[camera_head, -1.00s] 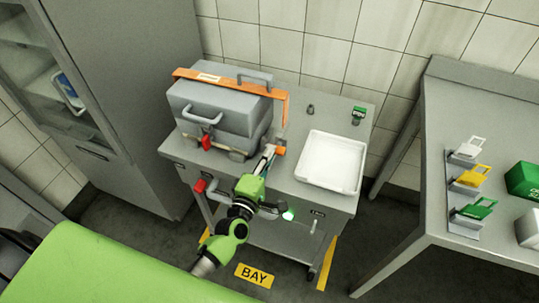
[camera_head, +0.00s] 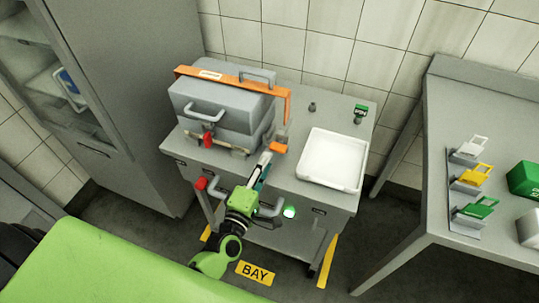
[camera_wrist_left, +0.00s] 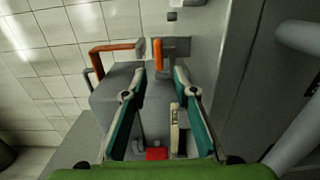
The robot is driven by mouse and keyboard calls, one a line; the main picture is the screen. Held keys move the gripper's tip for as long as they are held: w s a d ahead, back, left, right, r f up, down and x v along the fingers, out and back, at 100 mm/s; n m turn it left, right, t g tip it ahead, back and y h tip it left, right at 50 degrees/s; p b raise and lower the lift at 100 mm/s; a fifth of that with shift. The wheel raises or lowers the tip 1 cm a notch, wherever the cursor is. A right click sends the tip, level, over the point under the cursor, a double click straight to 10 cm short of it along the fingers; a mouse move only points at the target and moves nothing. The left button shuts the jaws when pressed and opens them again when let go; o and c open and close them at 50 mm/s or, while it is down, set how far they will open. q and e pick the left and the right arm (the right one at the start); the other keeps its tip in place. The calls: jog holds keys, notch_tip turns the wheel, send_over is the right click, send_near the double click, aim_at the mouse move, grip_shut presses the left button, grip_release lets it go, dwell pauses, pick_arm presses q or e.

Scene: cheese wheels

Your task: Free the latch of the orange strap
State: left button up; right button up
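The orange strap (camera_head: 245,77) runs over the grey case (camera_head: 215,105) and down its right side; it also shows in the wrist view (camera_wrist_left: 112,47). A short orange latch piece (camera_head: 279,147) stands at the strap's lower right end, on the cart top. In the wrist view an orange piece (camera_wrist_left: 157,53) lies just beyond the fingertips. My left gripper (camera_head: 265,156) is just in front and left of the latch. Its teal-padded fingers (camera_wrist_left: 167,72) are apart, with no object clearly gripped. Contact with the latch cannot be told. My right gripper is out of view.
The case stands on a grey cart (camera_head: 300,205) with a red clasp (camera_head: 207,140) on its front. A white tray (camera_head: 333,160) lies to the right. A side table (camera_head: 400,220) holds coloured tags. A tall cabinet (camera_head: 130,90) stands left.

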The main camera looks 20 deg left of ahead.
pick_arm(q)
jog(key=s, duration=0.7)
jog(key=shift+a, duration=0.15)
